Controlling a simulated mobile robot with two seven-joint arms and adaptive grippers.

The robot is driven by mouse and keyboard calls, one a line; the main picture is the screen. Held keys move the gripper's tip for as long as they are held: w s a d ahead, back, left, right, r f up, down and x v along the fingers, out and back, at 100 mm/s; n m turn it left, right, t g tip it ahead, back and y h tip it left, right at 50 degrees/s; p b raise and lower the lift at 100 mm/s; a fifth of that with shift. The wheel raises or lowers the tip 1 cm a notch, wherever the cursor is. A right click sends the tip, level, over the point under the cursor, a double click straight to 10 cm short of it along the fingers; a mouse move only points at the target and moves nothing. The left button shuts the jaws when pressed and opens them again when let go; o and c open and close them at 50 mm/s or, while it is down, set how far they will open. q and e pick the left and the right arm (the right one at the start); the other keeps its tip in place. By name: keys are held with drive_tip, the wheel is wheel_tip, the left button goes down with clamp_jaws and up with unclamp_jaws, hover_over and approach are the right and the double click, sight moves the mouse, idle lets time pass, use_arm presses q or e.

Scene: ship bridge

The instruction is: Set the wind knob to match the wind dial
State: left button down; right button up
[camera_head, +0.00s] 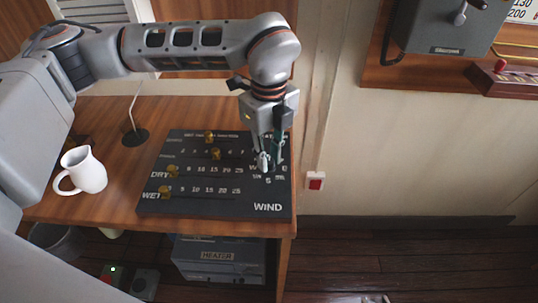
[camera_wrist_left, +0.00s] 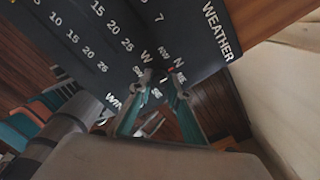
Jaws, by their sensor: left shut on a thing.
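A dark weather board (camera_head: 220,207) lies on the wooden desk, with a compass ring of letters at its right above the word WIND. My left gripper (camera_head: 267,160) points down over that ring. In the left wrist view its fingertips (camera_wrist_left: 165,85) are at the ring, among the letters W, N and SE. It is shut on the wind knob, which the fingers mostly hide, so its pointing direction is unclear. I cannot make out a wind dial. Two small pale tips at the bottom edge of the head view may be my right gripper (camera_head: 375,299).
Several brass slider knobs (camera_head: 215,153) sit on the board's other rows. A white jug (camera_head: 83,171) stands at the desk's left, near a lamp base (camera_head: 135,137). A grey heater (camera_head: 218,262) is below. A grey wall box (camera_head: 445,25) hangs upper right. The floor at right is clear.

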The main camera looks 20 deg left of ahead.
sight(269, 160)
use_arm(q)
drive_tip(key=shift+w+r+n, duration=0.1)
drive_tip(key=shift+n, duration=0.3)
drive_tip(key=c, duration=1.9)
unclamp_jaws()
wheel_tip(269, 160, up, 12)
